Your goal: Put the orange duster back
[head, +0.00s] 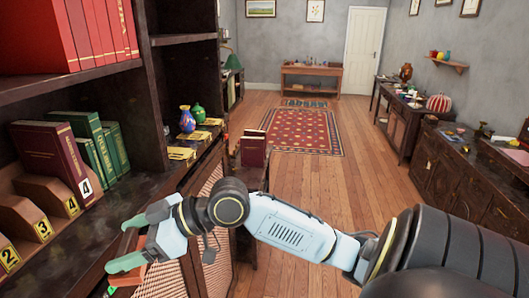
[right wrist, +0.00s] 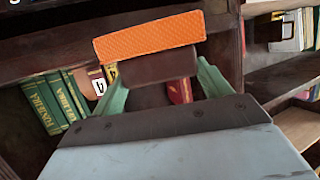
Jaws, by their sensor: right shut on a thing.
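The orange duster (right wrist: 150,37) shows in the right wrist view as an orange textured pad on a dark brown block. My right gripper (right wrist: 163,78) has its green fingers on both sides of that brown block and is shut on it. My left gripper is not in view.
The dark shelf (head: 118,190) carries brown numbered holders (head: 45,205), a maroon book (head: 55,160) and green books (head: 85,140). A blue vase (head: 187,119) and a green vase (head: 198,112) stand further back. The wooden floor (head: 320,200) to the right is open.

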